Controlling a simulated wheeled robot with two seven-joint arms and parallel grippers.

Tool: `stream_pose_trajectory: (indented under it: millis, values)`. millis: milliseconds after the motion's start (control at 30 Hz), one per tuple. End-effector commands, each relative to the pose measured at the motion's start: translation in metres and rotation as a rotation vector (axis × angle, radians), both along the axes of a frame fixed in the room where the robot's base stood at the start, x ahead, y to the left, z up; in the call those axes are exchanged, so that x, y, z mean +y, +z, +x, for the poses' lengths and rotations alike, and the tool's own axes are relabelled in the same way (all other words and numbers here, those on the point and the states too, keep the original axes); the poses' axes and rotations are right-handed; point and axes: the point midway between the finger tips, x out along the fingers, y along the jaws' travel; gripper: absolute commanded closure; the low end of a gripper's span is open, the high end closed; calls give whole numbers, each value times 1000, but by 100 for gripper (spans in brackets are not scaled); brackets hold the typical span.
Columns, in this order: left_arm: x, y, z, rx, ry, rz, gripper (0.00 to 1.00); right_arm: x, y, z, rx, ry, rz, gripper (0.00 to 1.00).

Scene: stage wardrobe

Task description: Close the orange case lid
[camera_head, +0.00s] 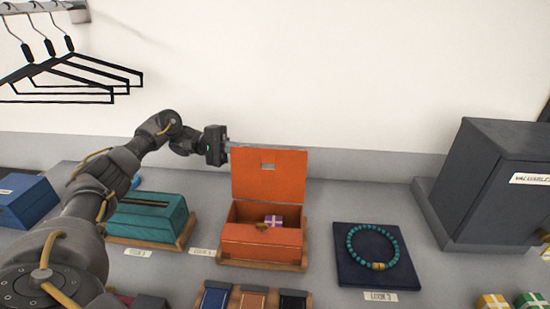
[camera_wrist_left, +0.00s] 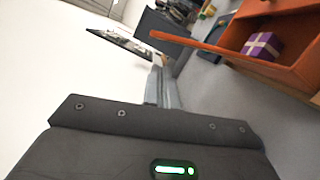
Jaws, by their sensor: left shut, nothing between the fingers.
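The orange case (camera_head: 262,243) stands on a wooden base with its lid (camera_head: 285,180) raised upright at the back. Inside lies a small purple box with a white ribbon (camera_head: 273,221). The left wrist view shows the lid edge-on (camera_wrist_left: 185,43), the open case (camera_wrist_left: 300,68) and the purple box (camera_wrist_left: 262,46). My left gripper (camera_head: 232,147) is at the lid's upper left corner, with its fingers pointing right behind the lid's top edge. The fingers (camera_wrist_left: 163,88) are shut and empty. I cannot tell whether they touch the lid. My right gripper is out of view.
A teal box (camera_head: 150,215) stands left of the case, and a dark pad (camera_head: 352,275) with a bead bracelet (camera_head: 353,245) right of it. A tray (camera_head: 232,300) is in front. A grey safe (camera_head: 490,185) stands at the right. Hangers (camera_head: 65,75) hang upper left.

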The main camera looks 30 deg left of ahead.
Motion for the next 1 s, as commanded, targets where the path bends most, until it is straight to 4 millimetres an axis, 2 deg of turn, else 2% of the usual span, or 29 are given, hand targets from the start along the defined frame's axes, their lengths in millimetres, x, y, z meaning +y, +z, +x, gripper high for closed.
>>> stream_pose_trajectory:
  millis: [167,367,600,800,1000]
  values:
    - [-17,5,3,1,-8,-1,100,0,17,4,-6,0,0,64]
    - [-50,9,10,2,-5,-4,100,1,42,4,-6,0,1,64]
    - [-84,8,18,2,-3,-1,100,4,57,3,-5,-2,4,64]
    - [-96,7,21,1,0,0,100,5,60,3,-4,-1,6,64]
    - [-97,6,21,1,0,0,100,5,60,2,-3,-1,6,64]
